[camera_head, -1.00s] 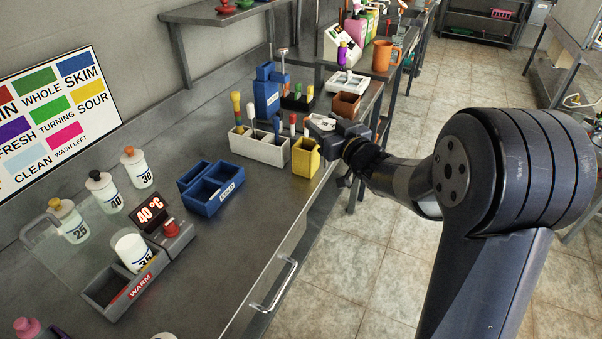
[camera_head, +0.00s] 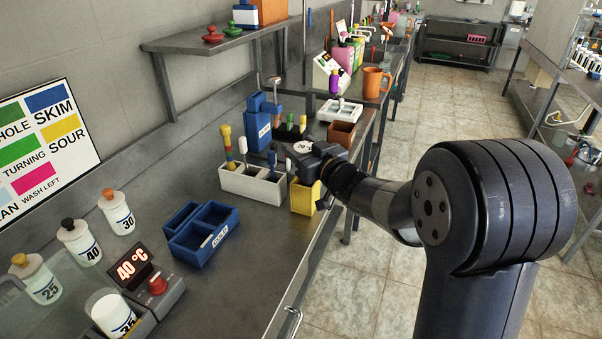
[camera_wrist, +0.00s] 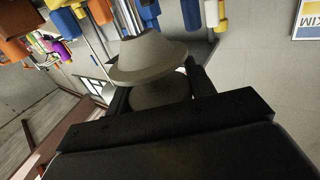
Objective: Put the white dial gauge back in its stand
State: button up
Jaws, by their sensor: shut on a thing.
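My gripper (camera_head: 316,160) is shut on a pale thing with a round white face, which looks like the white dial gauge (camera_head: 302,147). In the wrist view a grey-beige, flared round body (camera_wrist: 148,58) sits between the fingers, in shade; its dial markings do not show. I cannot tell for certain whether this rack is the gauge's stand. The gripper's fingers and part of the rack's right end are hard to see behind my wrist.
A tall blue holder (camera_head: 258,132) stands behind the rack, and a brown box (camera_head: 341,134) and white tray (camera_head: 340,111) lie beyond the gripper. Blue bins (camera_head: 203,233) sit nearer on the bench. Bare bench top (camera_head: 265,235) lies in front of the rack.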

jog(key=shift+f+b, duration=0.3)
jog(key=shift+f, duration=2)
jog(key=o, duration=1)
jog(key=shift+o, duration=0.2)
jog(key=v, duration=1.2)
jog(key=shift+b, duration=0.3)
